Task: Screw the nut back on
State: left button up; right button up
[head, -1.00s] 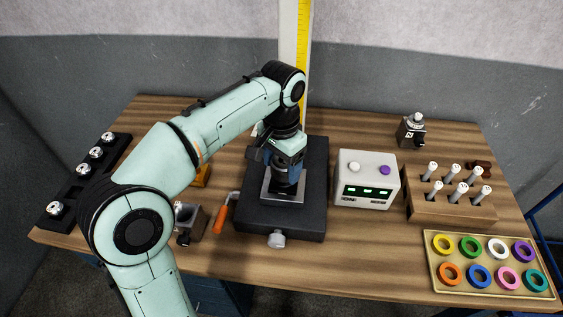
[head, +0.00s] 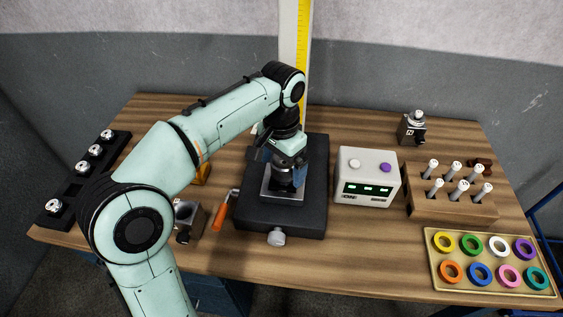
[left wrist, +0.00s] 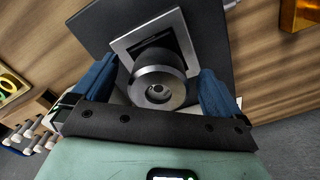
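A silver round nut (left wrist: 158,88) with a central hole sits over a dark round post on a square metal plate (left wrist: 174,33). The plate also shows in the head view (head: 283,196), on top of a black base. My left gripper (left wrist: 158,68) points down over the post, with its blue fingers on either side of the nut. Gaps show between the nut and both fingers, so the gripper is open around it. In the head view my left gripper (head: 286,176) hides most of the nut and post. Whether the nut's thread is engaged cannot be seen. My right gripper is not in view.
The black base (head: 317,185) has an orange-handled crank (head: 221,214) at its left. A white box (head: 366,183) with green displays stands close at its right. A wooden rack (head: 450,206) and a tray of coloured rings (head: 488,289) are farther right. A black rack (head: 68,200) lies far left.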

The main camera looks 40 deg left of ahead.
aim_at(281, 165)
pick_arm(q)
notch_tip(281, 165, up, 13)
jog(key=p, duration=0.4)
jog(key=shift+r, duration=0.2)
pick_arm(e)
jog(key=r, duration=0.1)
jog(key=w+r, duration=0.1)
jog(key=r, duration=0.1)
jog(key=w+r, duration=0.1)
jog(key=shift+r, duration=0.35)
